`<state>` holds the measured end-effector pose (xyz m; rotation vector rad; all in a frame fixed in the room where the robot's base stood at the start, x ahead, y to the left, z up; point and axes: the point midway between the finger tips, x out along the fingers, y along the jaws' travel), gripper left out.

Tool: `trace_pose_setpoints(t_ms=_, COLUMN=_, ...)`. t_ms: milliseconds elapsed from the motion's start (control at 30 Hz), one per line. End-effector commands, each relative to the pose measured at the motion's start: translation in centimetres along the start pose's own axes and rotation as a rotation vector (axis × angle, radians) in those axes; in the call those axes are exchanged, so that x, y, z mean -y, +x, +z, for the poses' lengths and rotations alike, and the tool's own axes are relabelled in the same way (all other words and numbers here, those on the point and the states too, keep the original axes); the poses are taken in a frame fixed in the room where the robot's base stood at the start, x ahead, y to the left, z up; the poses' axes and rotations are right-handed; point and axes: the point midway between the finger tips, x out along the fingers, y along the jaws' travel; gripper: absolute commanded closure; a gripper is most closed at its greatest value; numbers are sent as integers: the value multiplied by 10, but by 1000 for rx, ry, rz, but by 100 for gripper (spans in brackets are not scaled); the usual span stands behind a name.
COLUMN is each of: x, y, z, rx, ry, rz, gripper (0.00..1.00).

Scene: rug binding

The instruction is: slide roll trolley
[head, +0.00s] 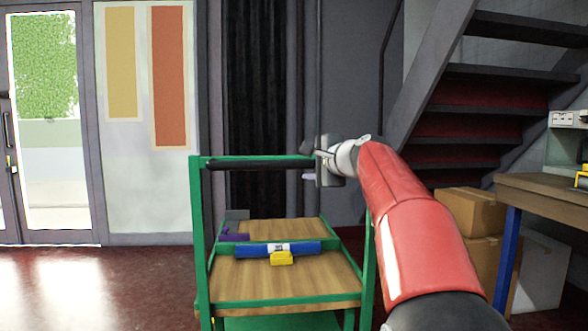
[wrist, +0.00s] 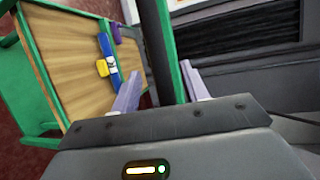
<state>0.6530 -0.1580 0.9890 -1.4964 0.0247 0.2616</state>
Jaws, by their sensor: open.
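The trolley has a green frame (head: 199,235) and a wooden deck (head: 285,281), and stands ahead of me. A dark handle grip (head: 255,164) runs along its top green crossbar. My gripper (head: 312,163) is at the right end of this handle, with its jaws open. In the wrist view, the fingers of my gripper (wrist: 160,84) lie on either side of the dark grip (wrist: 157,62) and green bar (wrist: 169,40). I cannot tell whether either finger touches. A blue roll (head: 240,249) with a white band lies across the deck.
A yellow block (head: 281,258) sits against the roll, and a purple piece (head: 235,237) lies behind it. Stairs (head: 480,110), cardboard boxes (head: 470,212) and a workbench (head: 545,190) stand at right. Red floor (head: 95,285) is open at left, before a glass door (head: 45,130).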

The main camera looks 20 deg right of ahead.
Motion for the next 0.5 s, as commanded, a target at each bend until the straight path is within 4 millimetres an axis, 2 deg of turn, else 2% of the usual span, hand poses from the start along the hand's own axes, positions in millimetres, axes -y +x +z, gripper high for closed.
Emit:
trace_pose_setpoints(t_ms=300, x=1, y=50, z=2, rx=2, ry=-3, rz=4, gripper=55)
trace_pose_setpoints(t_ms=500, x=0, y=66, z=1, rx=0, ry=-5, rz=3, gripper=55)
